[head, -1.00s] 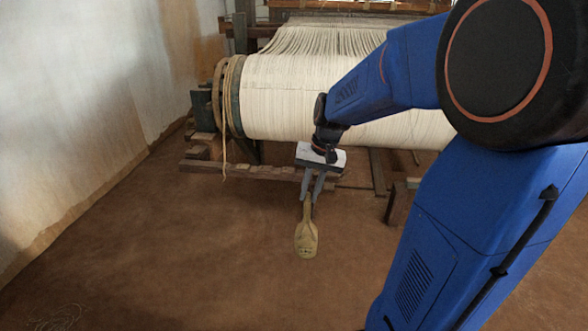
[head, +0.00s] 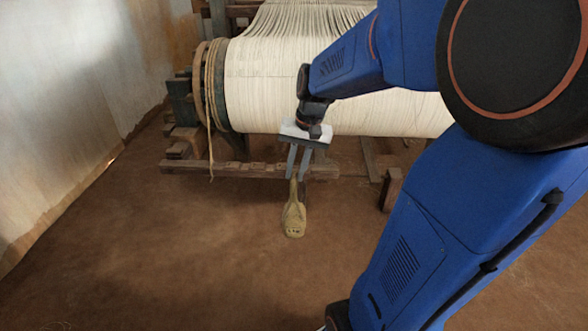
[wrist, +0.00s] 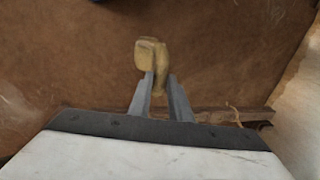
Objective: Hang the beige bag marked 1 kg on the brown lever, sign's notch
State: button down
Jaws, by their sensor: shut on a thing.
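The beige bag (head: 293,218) hangs by its narrow neck from my gripper (head: 297,178) in the head view. Any marking on it is too small to read. My gripper is shut on the top of the bag and holds it in front of the loom's low wooden beam. The wrist view shows the bag (wrist: 152,58) at the tips of my gripper's fingers (wrist: 160,90), with brown floor beyond it. I cannot make out the brown lever, its sign or its notch in either view.
A loom with a wide roll of cream warp threads (head: 265,90) stands behind my gripper. A notched wooden beam (head: 235,169) runs low in front of it, with a short wooden post (head: 391,190) to the right. The brown floor (head: 150,260) is clear at front left.

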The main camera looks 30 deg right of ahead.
jog(key=shift+w+d+f, duration=0.55)
jog(key=shift+w+d, duration=0.9)
jog(key=shift+w, duration=0.7)
jog(key=shift+w+d+f, duration=0.5)
jog(key=shift+w+d, duration=0.95)
jog(key=shift+w, duration=0.7)
jog(key=shift+w+d+f, duration=0.55)
jog(key=shift+w+d, duration=0.9)
jog(key=shift+w, duration=0.7)
jog(key=shift+f, duration=0.3)
jog(key=c, duration=1.6)
grip_release()
jog(key=shift+o, duration=0.2)
notch_tip(320, 180, up, 17)
jog(key=s+d, duration=0.2)
jog(key=shift+d, duration=0.4)
